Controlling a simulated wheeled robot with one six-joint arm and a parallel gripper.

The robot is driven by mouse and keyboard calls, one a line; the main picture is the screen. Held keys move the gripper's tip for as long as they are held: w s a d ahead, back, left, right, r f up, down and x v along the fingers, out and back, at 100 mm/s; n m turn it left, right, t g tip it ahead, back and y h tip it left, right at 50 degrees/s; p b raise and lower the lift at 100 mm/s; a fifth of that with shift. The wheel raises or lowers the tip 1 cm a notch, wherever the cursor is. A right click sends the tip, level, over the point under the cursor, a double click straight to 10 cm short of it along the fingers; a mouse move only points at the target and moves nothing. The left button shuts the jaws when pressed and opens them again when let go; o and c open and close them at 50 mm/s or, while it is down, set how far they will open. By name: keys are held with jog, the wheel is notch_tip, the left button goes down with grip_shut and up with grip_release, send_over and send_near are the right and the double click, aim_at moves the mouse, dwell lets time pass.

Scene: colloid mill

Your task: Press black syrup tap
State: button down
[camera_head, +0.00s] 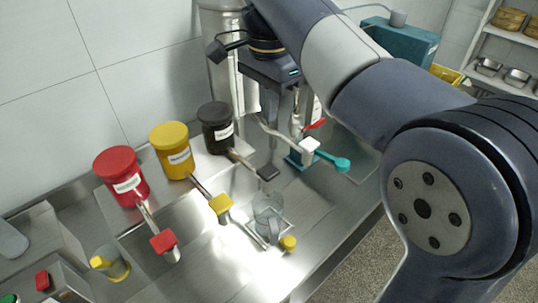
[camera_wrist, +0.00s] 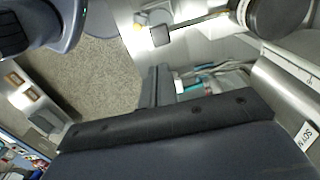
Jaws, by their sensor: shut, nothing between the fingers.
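The black syrup jar (camera_head: 216,127) stands third in the row on the steel counter in the head view. Its tap ends in a black rectangular lever (camera_head: 267,173), clear of my gripper. In the wrist view the black tap lever (camera_wrist: 160,36) shows near the top, with part of the dark jar (camera_wrist: 275,14) at upper right. My gripper (camera_wrist: 160,72) is shut and empty, its fingers below the lever in that picture. In the head view my wrist hangs behind and above the jar, and the fingertips are hard to make out.
A red jar (camera_head: 121,175) and a yellow jar (camera_head: 172,150) have red (camera_head: 163,242) and yellow (camera_head: 220,204) tap levers. A clear jug (camera_head: 267,212) stands below the black lever. A teal-handled tool (camera_head: 330,158) lies right of it. The wall is close behind.

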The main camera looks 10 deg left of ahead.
aim_at(269, 171)
jog(key=shift+f, duration=0.1)
notch_tip(269, 171, down, 14)
jog(key=shift+r, duration=0.25)
jog(key=shift+f, duration=0.2)
dwell(0.3)
jog(key=shift+f, duration=0.9)
jog(key=shift+s, duration=0.1)
notch_tip(269, 171, up, 11)
dwell(1.4)
